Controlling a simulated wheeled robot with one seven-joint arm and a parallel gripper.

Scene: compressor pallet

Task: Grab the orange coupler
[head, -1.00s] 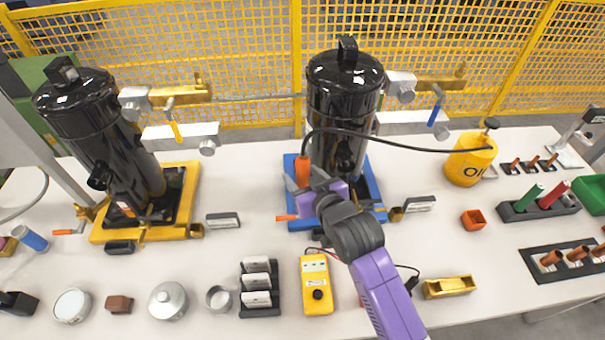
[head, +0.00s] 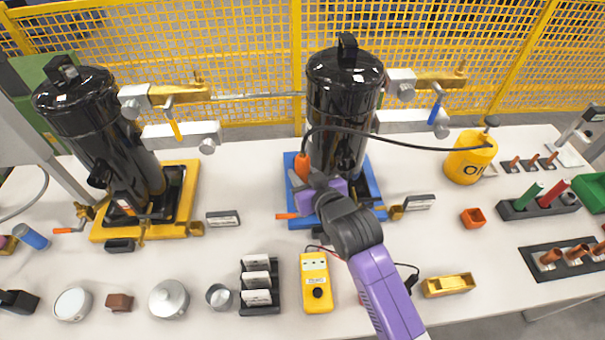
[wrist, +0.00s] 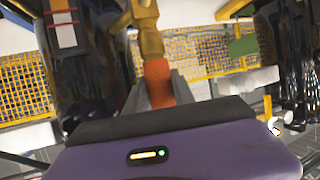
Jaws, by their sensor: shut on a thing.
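The orange coupler (head: 302,166) is at the end of a black hose, in front of the right black cylinder (head: 343,110). My gripper (head: 301,183) reaches in from the lower right and is shut on the coupler's lower part. In the wrist view the coupler (wrist: 158,82) sits between the two grey fingers of my gripper (wrist: 158,95), with a brass fitting (wrist: 147,35) directly beyond it. Whether the coupler and the fitting are joined cannot be told. My gripper's purple body hides part of the blue base (head: 370,180).
A second black cylinder (head: 95,130) stands on a yellow base at left. A yellow meter (head: 316,283) and a card rack (head: 260,287) lie in front. A yellow mesh fence (head: 240,60) closes the back.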

